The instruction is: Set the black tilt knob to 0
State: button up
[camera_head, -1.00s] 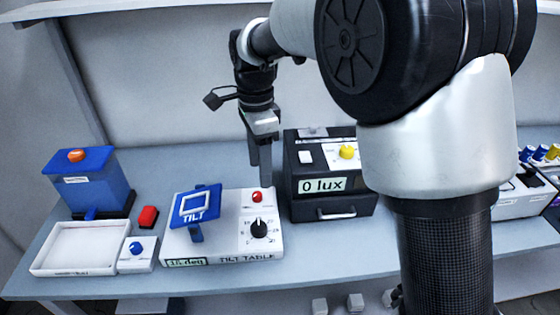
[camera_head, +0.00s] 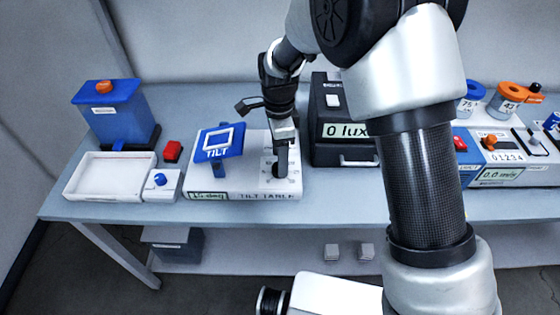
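The white tilt table box (camera_head: 258,190) stands on the bench, with a blue tilted platform (camera_head: 221,142) marked TILT on its left part. A small green display (camera_head: 208,196) on its front edge seems to end in "deg"; its digits are too blurred to read. My gripper (camera_head: 281,172) points down over the dial on the box's right part. It covers the black tilt knob, so the knob's pointer is hidden. I cannot tell whether the fingers touch or hold the knob.
The black lux box (camera_head: 345,158) stands close on the right. On the left are a red button block (camera_head: 172,151), a small box with a blue knob (camera_head: 160,180), a white tray (camera_head: 70,187) and a blue container (camera_head: 118,125). More instruments (camera_head: 495,158) stand at the far right.

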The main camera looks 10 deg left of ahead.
jog(key=shift+f, duration=1.05)
jog(key=c, duration=1)
jog(key=shift+c, duration=0.2)
